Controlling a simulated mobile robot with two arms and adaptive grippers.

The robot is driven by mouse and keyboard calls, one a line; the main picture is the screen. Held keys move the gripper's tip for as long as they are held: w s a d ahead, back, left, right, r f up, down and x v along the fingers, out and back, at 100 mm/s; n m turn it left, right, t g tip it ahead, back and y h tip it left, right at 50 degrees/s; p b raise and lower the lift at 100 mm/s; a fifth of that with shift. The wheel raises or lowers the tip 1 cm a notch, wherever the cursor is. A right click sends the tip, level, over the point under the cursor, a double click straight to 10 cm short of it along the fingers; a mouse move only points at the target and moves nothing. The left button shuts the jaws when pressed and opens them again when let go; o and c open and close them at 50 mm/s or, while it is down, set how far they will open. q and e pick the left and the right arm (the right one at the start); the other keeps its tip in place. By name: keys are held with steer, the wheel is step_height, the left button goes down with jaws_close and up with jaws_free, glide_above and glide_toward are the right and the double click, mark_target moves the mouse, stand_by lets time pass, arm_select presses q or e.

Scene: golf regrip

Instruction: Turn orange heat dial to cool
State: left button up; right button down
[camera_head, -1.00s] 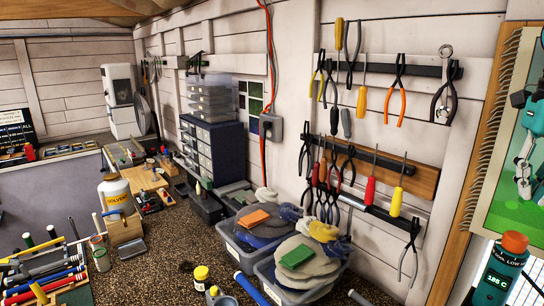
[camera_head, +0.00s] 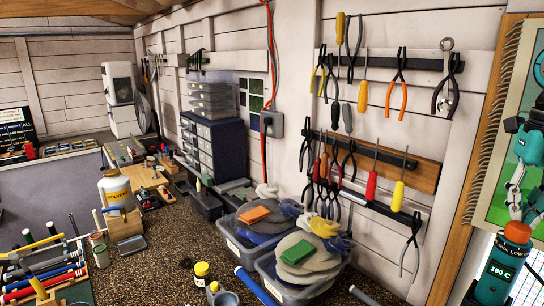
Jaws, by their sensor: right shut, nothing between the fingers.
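The orange heat dial (camera_head: 517,233) sits on top of a dark teal heat tool (camera_head: 495,278) at the lower right edge. The tool has a band with the word LOW under the dial and a small lit display (camera_head: 500,269) reading about 180 C. My right gripper (camera_head: 515,214) points down just above the dial, with its fingers shut and nothing between them. The fingertips are at or very near the dial's top; I cannot tell whether they touch. My left gripper is not in view.
Tubs of cloths (camera_head: 262,229) and a yellow-capped jar (camera_head: 202,273) stand on the dark bench (camera_head: 165,265). Pliers and screwdrivers hang on the wall rack (camera_head: 425,172). A solvent bottle (camera_head: 115,189) stands at the left. A green poster (camera_head: 497,205) is behind my right arm.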

steer(key=shift+s+a+b, duration=0.3)
steer(key=shift+s+a, duration=0.1)
steer(key=shift+s, duration=0.05)
stand_by(0.7)
steer(key=shift+w+a+p, duration=0.15)
steer(key=shift+a+p, duration=0.1)
steer(key=shift+p, duration=0.25)
steer(key=shift+w+a, duration=0.15)
steer(key=shift+a, duration=0.35)
steer(key=shift+p, duration=0.3)
stand_by(0.3)
step_height(320, 180, up, 6)
steer(key=shift+w+p, duration=0.4)
stand_by(0.3)
